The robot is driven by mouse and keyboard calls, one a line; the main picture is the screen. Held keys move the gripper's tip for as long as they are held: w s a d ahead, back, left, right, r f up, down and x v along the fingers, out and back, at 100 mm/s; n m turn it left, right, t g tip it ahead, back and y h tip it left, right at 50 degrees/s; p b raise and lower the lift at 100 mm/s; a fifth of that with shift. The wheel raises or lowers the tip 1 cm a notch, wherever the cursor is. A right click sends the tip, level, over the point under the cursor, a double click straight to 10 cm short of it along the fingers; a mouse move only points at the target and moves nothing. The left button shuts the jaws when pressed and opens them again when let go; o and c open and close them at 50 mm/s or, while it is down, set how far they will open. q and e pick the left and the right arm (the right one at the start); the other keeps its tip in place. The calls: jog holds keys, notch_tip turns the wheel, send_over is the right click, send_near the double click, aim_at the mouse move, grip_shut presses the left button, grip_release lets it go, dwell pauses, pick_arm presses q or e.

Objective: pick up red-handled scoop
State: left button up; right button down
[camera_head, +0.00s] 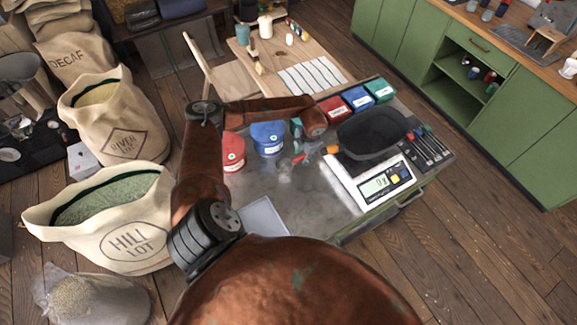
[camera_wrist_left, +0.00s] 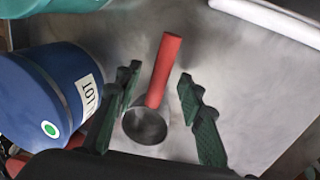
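The red-handled scoop (camera_head: 299,158) lies on the grey metal worktop (camera_head: 320,195), just below the end of my left arm in the head view. In the left wrist view the scoop's red handle (camera_wrist_left: 164,70) points away and its round metal bowl sits nearer my palm. My left gripper (camera_wrist_left: 159,75) is open, with one dark green finger on each side of the scoop. I see a gap on both sides. The fingers are hard to make out in the head view. My right gripper is not in view.
A blue canister (camera_wrist_left: 45,95) stands close left of the fingers in the wrist view. A red canister (camera_head: 232,152) stands nearby. The worktop in front is mostly clear.

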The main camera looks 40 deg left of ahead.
pick_arm(q)
jog(key=shift+w+a+f, duration=0.1)
jog(key=shift+a+f, duration=0.05)
jog(key=shift+f, duration=0.55)
jog(key=shift+a+f, duration=0.1)
jog(key=shift+f, duration=0.6)
jog(key=shift+c, duration=0.4)
grip_shut()
